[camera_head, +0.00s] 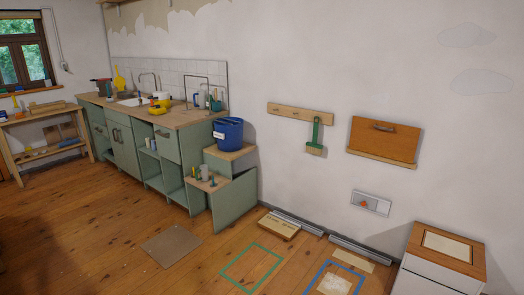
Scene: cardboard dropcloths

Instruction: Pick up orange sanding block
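I cannot clearly make out an orange sanding block. A small orange-red spot (364,203) shows in a pale framed panel (371,204) low on the right wall; it is too small to identify. Small coloured items, too small to name, sit along the windowsill (28,91) at the far left. Neither of my grippers is in view.
A green cabinet run with a wooden counter (193,115) stands along the back wall, with a blue bucket (228,134) at its right end. A workbench (40,117) stands left. A white cabinet (433,274) stands front right. A flat brown sheet (171,246) lies on open floor.

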